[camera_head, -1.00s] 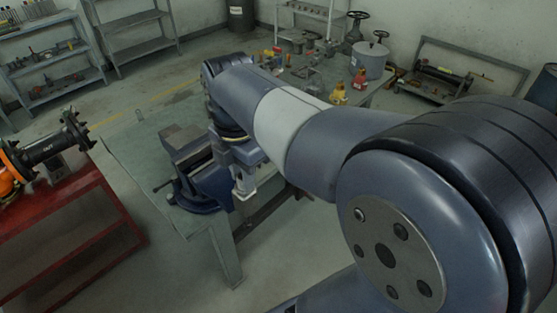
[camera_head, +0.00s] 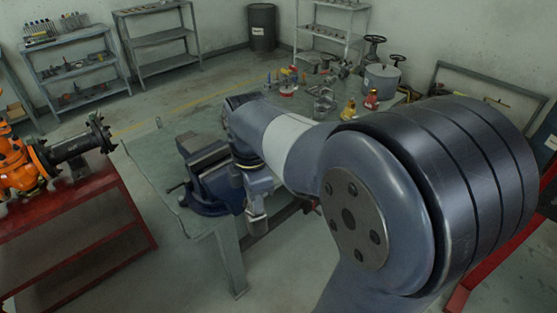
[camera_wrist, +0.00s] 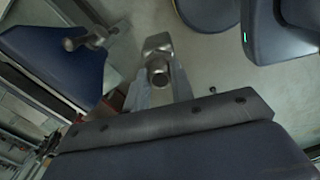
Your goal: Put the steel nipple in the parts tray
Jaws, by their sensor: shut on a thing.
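My gripper (camera_wrist: 160,82) is shut on the steel nipple (camera_wrist: 158,73) in the wrist view. The nipple is a short grey cylinder with a dark open end, held between the two fingers. In the head view my gripper (camera_head: 257,222) hangs low at the near side of the green workbench, just right of the blue vise. The nipple cannot be made out there. I cannot identify the parts tray with certainty in either view.
The blue vise (camera_head: 208,178) sits on the green workbench (camera_head: 150,157). Fittings and a grey pot (camera_head: 381,80) crowd the bench's far end. A red stand (camera_head: 75,215) with an orange-and-black pipe assembly (camera_head: 35,165) is at left. Floor between stand and bench is clear.

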